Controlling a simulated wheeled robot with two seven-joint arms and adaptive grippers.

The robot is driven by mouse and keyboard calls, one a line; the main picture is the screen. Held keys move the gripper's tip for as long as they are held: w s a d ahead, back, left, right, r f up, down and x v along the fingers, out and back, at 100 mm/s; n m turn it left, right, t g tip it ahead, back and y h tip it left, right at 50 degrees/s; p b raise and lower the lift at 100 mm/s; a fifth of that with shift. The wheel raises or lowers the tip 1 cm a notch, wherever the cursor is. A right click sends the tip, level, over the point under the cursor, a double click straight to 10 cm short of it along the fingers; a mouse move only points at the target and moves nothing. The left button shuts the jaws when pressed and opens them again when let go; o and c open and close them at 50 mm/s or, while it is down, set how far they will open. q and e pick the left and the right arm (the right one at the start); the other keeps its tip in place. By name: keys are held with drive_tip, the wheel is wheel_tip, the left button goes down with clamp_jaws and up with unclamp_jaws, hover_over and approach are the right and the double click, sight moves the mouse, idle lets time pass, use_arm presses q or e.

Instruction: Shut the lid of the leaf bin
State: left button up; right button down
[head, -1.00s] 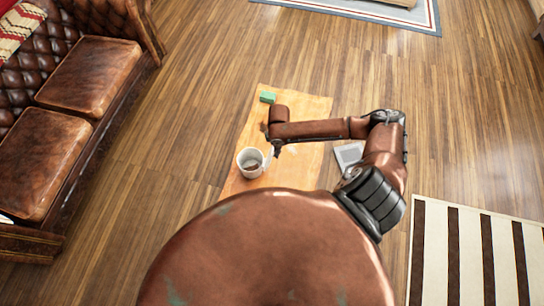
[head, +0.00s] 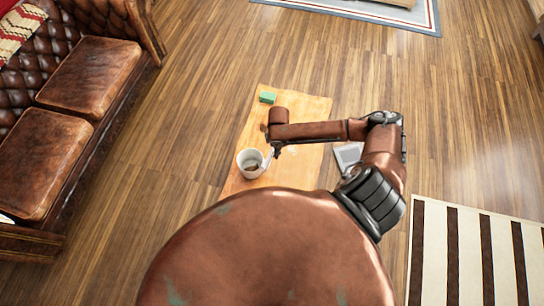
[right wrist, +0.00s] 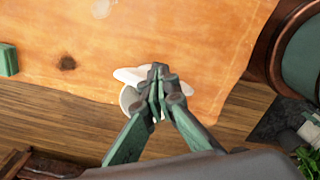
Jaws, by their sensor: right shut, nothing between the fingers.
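A white round container (head: 250,163), which looks like the leaf bin, stands at the left edge of the wooden tabletop. Its top looks open in the head view, with something brown inside. My right gripper (head: 269,158) is at its right rim, fingers shut and empty. In the right wrist view the gripper (right wrist: 158,88) covers much of a white shape (right wrist: 130,75) at the table edge, apparently the same container. I cannot make out a separate lid, nor whether the fingers touch the container. My left gripper is not in view.
A green block (head: 267,97) lies farther back on the tabletop (head: 290,110). A grey square object (head: 348,155) is by the table's right edge. A brown leather sofa (head: 75,100) stands at left and a striped rug (head: 470,255) lies at right. Floor between is clear.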

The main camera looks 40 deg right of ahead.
drive_tip(key=shift+w+a, duration=1)
drive_tip(key=shift+w, duration=0.1)
drive_tip(key=shift+w+a, duration=0.85)
drive_tip(key=shift+w, duration=0.25)
drive_tip(key=shift+w+a, duration=0.8)
drive_tip(key=shift+w, duration=0.25)
wheel_tip(320, 180, up, 6)
drive_tip(key=p, duration=0.6)
drive_tip(key=shift+p, duration=0.4)
drive_tip(key=shift+w, duration=0.1)
